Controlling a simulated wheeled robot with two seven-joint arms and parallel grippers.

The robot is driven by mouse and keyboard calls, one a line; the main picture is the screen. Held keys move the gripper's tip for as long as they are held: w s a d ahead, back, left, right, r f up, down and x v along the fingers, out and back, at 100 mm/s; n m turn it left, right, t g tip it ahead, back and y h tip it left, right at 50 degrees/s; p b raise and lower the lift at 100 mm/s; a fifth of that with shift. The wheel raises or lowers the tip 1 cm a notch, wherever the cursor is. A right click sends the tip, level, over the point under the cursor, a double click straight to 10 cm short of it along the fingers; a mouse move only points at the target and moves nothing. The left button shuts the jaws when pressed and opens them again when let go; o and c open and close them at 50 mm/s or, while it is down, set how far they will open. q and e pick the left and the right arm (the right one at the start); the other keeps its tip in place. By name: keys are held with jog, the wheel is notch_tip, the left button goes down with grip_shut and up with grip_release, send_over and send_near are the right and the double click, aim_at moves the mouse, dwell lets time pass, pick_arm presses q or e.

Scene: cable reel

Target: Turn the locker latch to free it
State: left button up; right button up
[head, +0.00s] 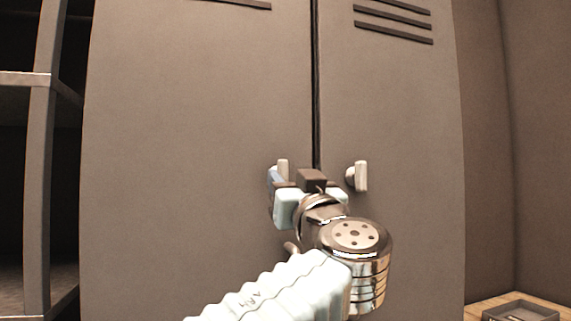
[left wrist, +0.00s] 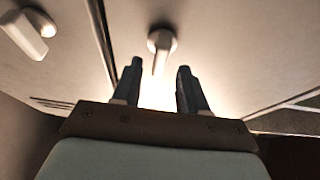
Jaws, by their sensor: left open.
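The locker has two grey-brown doors, each with a small pale latch. The left door's latch (head: 283,166) is partly hidden behind my left gripper (head: 292,184). In the left wrist view this latch (left wrist: 160,50) has a round base and a straight handle. My left gripper (left wrist: 159,68) is open there, with one dark finger on each side of the handle's line. I see gaps on both sides; how deep the handle sits between the fingertips I cannot tell. The right door's latch (head: 359,176) stands upright and clear of the gripper. My right gripper is not in view.
A dark open shelf rack (head: 42,150) stands left of the locker. A grey tray (head: 520,311) sits on a wooden surface at the lower right. Vent slots (head: 393,24) mark the upper doors. The door faces around the latches are bare.

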pick_arm(q)
jog(key=shift+p+x, duration=0.35)
jog(key=shift+x, duration=1)
grip_shut()
